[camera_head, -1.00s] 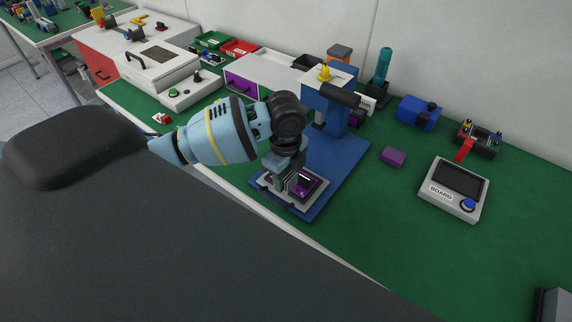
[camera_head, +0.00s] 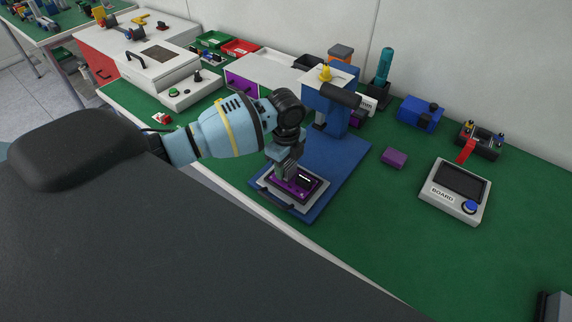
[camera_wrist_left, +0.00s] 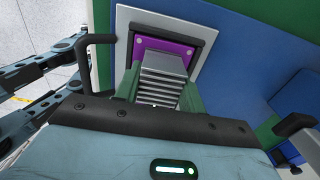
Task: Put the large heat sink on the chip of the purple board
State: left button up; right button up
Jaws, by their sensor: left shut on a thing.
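The purple board (camera_head: 313,186) lies in a light grey holder (camera_head: 300,209) on a blue base plate. In the left wrist view the board's purple edge (camera_wrist_left: 152,45) shows beyond a grey finned heat sink (camera_wrist_left: 162,72). My left gripper (camera_head: 284,175) is above the board's left part, pointing down. It is shut on the heat sink, whose fins show between the two fingers (camera_wrist_left: 158,97) in the left wrist view. The heat sink covers the chip area, and I cannot tell whether it touches the board. My right gripper is not in view.
A blue press (camera_head: 325,100) stands behind the holder on the blue base plate (camera_head: 340,160). A small purple block (camera_head: 394,157) and a grey console marked BOARD (camera_head: 455,188) are to the right. The green mat between them is clear.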

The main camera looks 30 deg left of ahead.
pick_arm(q)
jog(key=shift+f, duration=0.1)
jog(key=o, duration=1.1)
notch_tip(320, 180, up, 12)
jog(key=shift+r, duration=0.1)
dwell(0.6)
